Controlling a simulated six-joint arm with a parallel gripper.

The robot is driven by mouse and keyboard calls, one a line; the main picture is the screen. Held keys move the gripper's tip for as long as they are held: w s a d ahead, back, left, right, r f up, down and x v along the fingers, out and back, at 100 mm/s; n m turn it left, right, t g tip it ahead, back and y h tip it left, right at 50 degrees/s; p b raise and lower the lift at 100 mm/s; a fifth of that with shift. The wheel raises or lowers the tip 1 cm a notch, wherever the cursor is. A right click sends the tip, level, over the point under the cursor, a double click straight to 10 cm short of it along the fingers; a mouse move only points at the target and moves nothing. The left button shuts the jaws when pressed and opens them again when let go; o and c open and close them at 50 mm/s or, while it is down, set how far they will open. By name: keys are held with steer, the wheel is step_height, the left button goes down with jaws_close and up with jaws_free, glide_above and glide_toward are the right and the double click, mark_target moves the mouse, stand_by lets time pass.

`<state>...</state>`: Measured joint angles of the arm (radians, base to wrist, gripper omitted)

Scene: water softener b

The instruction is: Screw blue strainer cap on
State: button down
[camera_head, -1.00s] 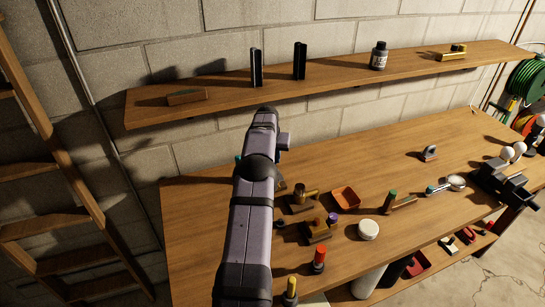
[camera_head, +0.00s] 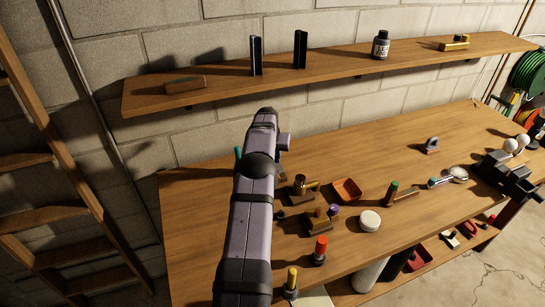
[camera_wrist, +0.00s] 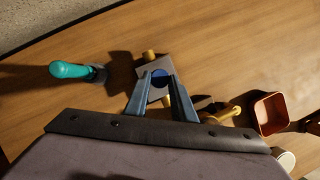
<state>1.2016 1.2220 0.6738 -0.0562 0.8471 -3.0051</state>
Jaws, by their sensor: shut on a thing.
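In the wrist view my gripper (camera_wrist: 160,77) is shut on the round blue strainer cap (camera_wrist: 161,84), with one blue-grey finger on each side of it. The cap is directly over a brownish block fitting with brass stubs (camera_wrist: 149,55) at its upper and lower sides. From above I cannot tell whether the cap is seated, threaded or slightly raised. In the head view my own arm hides the gripper, the cap and most of this fitting.
A teal-handled upright tool (camera_wrist: 72,70) stands left of the fitting. To the right are a brass valve (camera_wrist: 224,114) and an orange tray (camera_wrist: 270,113). In the head view a white round lid (camera_head: 369,221) and a red-topped piece (camera_head: 320,250) stand nearer the front edge.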

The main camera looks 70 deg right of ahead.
steer(key=shift+f+b, duration=0.9)
steer(key=shift+f, duration=0.4)
stand_by(0.4)
steer(key=c, duration=1.7)
jaws_free()
jaws_close()
steer(key=m, duration=0.1)
steer(key=m+g, duration=0.1)
steer(key=m, duration=0.1)
steer(key=shift+w+f, duration=0.1)
steer(key=shift+w, duration=0.15)
steer(key=shift+m+g, duration=0.4)
steer(key=shift+m, duration=0.4)
steer(key=shift+o, duration=0.2)
jaws_free()
